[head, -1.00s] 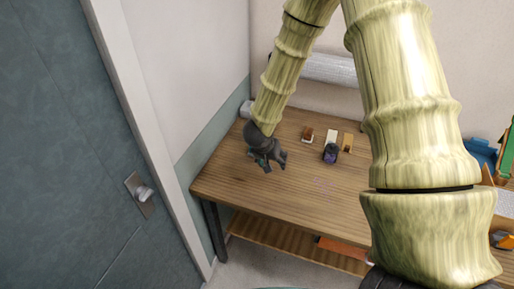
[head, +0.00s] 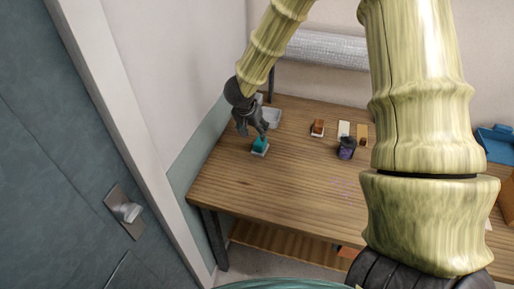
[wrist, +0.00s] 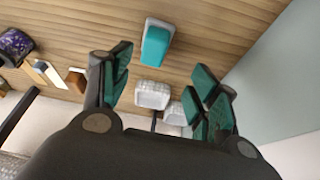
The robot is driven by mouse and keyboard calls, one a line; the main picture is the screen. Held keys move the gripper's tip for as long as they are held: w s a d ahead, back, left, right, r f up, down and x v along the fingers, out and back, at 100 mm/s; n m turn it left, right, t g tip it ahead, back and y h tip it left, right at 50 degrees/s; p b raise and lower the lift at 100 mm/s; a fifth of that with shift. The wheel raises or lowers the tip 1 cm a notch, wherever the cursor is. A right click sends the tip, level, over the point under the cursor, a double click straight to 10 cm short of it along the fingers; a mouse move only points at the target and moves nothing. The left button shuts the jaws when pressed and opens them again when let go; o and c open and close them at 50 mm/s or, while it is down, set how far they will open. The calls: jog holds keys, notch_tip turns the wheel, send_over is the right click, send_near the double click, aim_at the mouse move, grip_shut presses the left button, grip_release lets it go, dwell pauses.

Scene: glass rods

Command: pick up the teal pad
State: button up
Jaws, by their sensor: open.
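The teal pad (head: 260,142) sits on a small pale grey base on the wooden table, near its left side. In the wrist view the teal pad (wrist: 156,46) lies just beyond the fingertips, between their lines. My gripper (head: 252,131) is open and empty, right behind and above the pad in the head view. Its spread fingers with green inner faces also show in the wrist view (wrist: 163,72). The exact gap between fingertips and pad is hard to tell.
Pale grey containers (wrist: 152,94) stand close by the pad. A dark purple cup (head: 346,148), a brown block (head: 318,127), a white block (head: 343,129) and a tan block (head: 362,134) stand to the right. The wall is close on the left; the table's front is clear.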

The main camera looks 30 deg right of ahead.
aim_at(258, 144)
jog(key=shift+s+d+p+x, duration=0.1)
jog(key=shift+d+x, duration=0.05)
jog(key=shift+x, duration=0.75)
jog(key=shift+s+d+p+x, duration=0.1)
jog(key=shift+x, duration=0.75)
jog(key=shift+s+d+p+x, duration=0.1)
jog(key=shift+d+x, duration=0.05)
jog(key=shift+x, duration=0.75)
jog(key=x, duration=0.1)
jog(key=p+x, duration=0.1)
jog(key=x, duration=0.1)
jog(key=shift+w+d+f, duration=0.15)
jog(key=shift+w+d, duration=0.05)
jog(key=shift+d, duration=0.15)
jog(key=shift+w+d+f+p, duration=0.15)
jog(key=shift+f+p, duration=0.15)
jog(key=shift+f, duration=0.4)
jog(key=c, duration=1.1)
